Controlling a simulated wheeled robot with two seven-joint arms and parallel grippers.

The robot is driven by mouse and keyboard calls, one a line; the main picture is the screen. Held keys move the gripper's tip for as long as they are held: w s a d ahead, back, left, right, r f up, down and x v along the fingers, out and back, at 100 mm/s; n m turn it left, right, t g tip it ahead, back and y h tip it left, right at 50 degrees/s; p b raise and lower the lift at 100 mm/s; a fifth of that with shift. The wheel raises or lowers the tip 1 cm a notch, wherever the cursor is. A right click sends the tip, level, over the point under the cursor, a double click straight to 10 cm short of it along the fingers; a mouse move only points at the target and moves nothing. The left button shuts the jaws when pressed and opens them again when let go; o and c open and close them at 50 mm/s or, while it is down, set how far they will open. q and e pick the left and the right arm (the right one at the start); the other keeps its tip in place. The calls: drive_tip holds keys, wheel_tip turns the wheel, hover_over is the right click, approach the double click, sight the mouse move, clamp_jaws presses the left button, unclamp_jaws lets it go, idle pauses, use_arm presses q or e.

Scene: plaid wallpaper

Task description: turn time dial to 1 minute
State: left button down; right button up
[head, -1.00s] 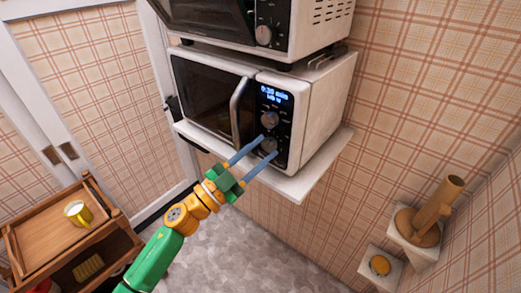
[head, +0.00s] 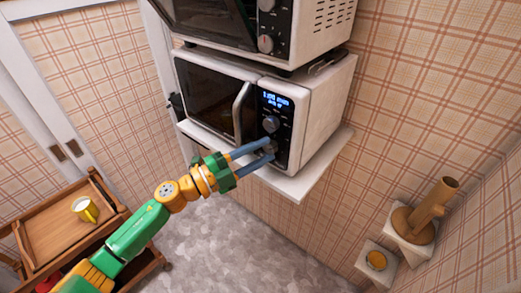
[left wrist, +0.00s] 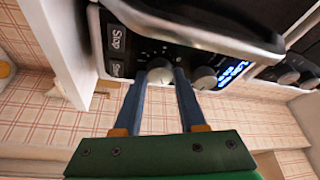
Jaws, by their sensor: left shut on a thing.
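The white microwave (head: 325,112) stands on a wall shelf, its door shut. Its lit display (head: 277,100) reads 1:00 min, with a smaller blurred line below. Under the display are an upper dial (head: 271,124) and a lower dial, which my left gripper (head: 271,150) partly hides. In the left wrist view, the gripper's blue fingers (left wrist: 160,80) stand on either side of the lower dial (left wrist: 160,69) and are shut on it. The upper dial (left wrist: 204,78) is beside them, untouched. My right gripper is not in view.
A second oven (head: 315,38) sits on top of the microwave. The microwave's door handle (head: 241,113) juts out left of the panel. A wooden trolley (head: 45,243) with a yellow mug (head: 85,209) stands at lower left. Small wall shelves are at right.

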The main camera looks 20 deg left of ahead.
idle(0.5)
use_arm(q)
drive_tip(key=shift+c, duration=2.3)
unclamp_jaws()
drive_tip(key=shift+w, duration=0.1)
drive_tip(key=shift+s+a+f, duration=0.15)
drive_tip(key=shift+s, duration=0.05)
drive_tip(key=r+b+v, duration=0.1)
drive_tip(key=b+v, duration=0.2)
drive_tip(key=v, duration=0.3)
drive_tip(key=shift+s+a+f, duration=0.2)
drive_tip(key=shift+f, duration=0.2)
